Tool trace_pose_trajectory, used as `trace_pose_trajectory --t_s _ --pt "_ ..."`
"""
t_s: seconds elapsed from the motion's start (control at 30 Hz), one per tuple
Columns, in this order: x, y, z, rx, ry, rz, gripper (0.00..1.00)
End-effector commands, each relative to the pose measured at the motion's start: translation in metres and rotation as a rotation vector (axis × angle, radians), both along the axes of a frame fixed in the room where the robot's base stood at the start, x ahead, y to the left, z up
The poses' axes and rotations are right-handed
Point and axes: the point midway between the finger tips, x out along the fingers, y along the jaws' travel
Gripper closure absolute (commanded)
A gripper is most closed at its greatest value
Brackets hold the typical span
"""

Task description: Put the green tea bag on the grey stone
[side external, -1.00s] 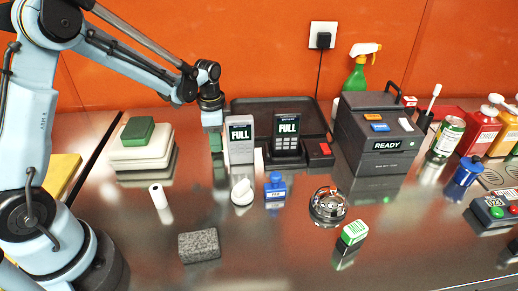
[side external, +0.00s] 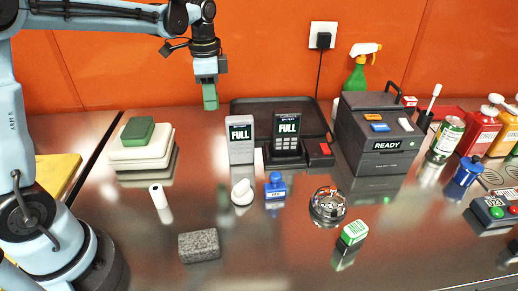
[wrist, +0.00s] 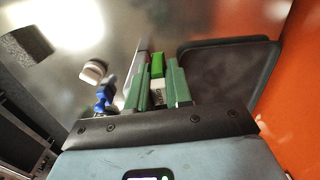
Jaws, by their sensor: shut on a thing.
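My gripper (side external: 210,100) is raised in the air behind and left of the grey terminal, pointing down. Its green-grey fingers also show in the wrist view (wrist: 158,88), closed on a small green and white piece (wrist: 157,67), which I take to be the green tea bag. In the side view the fingers largely hide this piece. The grey stone (side external: 199,245) is a speckled block lying flat at the front left of the counter, well away from my gripper. It shows dark at the upper left of the wrist view (wrist: 27,42). Its top is bare.
The grey terminal (side external: 240,138) and a black tray (side external: 245,106) are at the back. White boxes (side external: 140,155) stand left. Counter around the stone is clear.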

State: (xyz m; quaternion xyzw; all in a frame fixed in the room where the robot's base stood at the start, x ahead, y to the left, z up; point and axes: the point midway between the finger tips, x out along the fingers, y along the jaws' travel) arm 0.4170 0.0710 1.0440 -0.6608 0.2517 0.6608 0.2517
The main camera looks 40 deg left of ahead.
Motion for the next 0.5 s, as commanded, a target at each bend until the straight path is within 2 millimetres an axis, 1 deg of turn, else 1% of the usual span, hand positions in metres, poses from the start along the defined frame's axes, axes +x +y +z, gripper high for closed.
trace_pose_trajectory --t_s 0.03,0.2,0.37,0.4,0.5 --pt "0.0 0.0 0.013 0.0 0.0 0.0 1.0" --pt "0.0 0.0 0.043 0.0 0.0 0.0 1.0" --pt "0.0 0.0 0.063 0.0 0.0 0.0 1.0" --pt "-0.001 -0.004 0.067 0.0 0.0 -0.008 1.0" --pt "-0.008 -0.028 0.069 0.0 0.0 -0.045 1.0"
